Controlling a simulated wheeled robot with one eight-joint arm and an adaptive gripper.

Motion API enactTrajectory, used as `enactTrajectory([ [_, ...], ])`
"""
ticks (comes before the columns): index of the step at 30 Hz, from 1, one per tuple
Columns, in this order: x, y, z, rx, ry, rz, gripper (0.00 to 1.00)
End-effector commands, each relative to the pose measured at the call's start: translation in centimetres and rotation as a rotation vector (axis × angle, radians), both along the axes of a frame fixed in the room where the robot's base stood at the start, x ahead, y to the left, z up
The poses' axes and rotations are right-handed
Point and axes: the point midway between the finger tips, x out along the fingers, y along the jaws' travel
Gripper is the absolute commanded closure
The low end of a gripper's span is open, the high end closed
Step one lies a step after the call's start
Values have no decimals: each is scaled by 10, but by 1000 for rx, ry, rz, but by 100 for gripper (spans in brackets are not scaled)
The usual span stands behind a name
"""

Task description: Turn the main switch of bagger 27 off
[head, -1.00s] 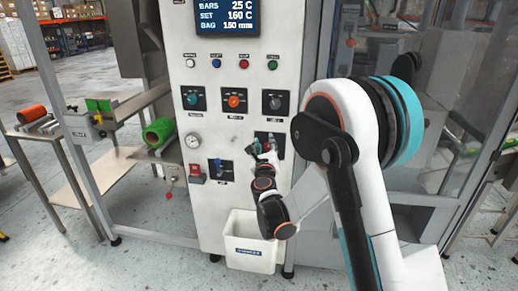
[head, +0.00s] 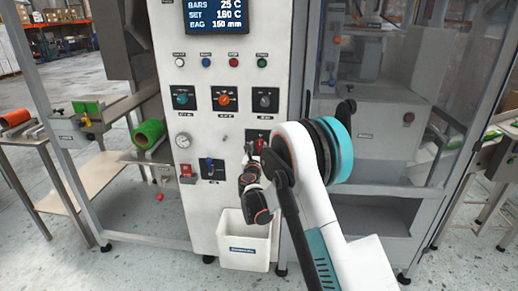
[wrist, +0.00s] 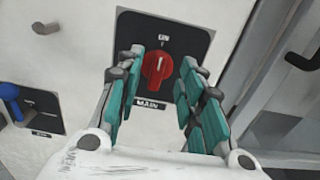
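The main switch is a red rotary knob (wrist: 157,68) on a black plate marked MAIN. Its white mark points up to a label that appears to read ON. My gripper (wrist: 163,60) is open and empty, with one teal-padded finger at each side of the knob. In the wrist view gaps show between the fingers and the knob; how near the tips are to the panel is hard to tell. In the head view the red knob (head: 259,145) shows low on the white panel of the bagger (head: 220,135), partly covered by my gripper (head: 250,157).
Other dials (head: 225,98), coloured buttons, a gauge (head: 184,141), a red box (head: 186,171) and a blue-handled switch (head: 210,166) share the panel. A blue lever (wrist: 10,97) stands out left of my gripper. A white bin (head: 243,243) stands below. A door handle (wrist: 303,60) is right.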

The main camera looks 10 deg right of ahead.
Motion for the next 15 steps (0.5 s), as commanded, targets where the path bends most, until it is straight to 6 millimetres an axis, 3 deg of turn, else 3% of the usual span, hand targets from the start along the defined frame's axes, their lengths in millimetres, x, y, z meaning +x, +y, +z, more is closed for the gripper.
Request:
enactTrajectory([
  [6,30,-10,-1,-1,0,0,65],
  [15,42,-14,0,-1,0,1,65],
])
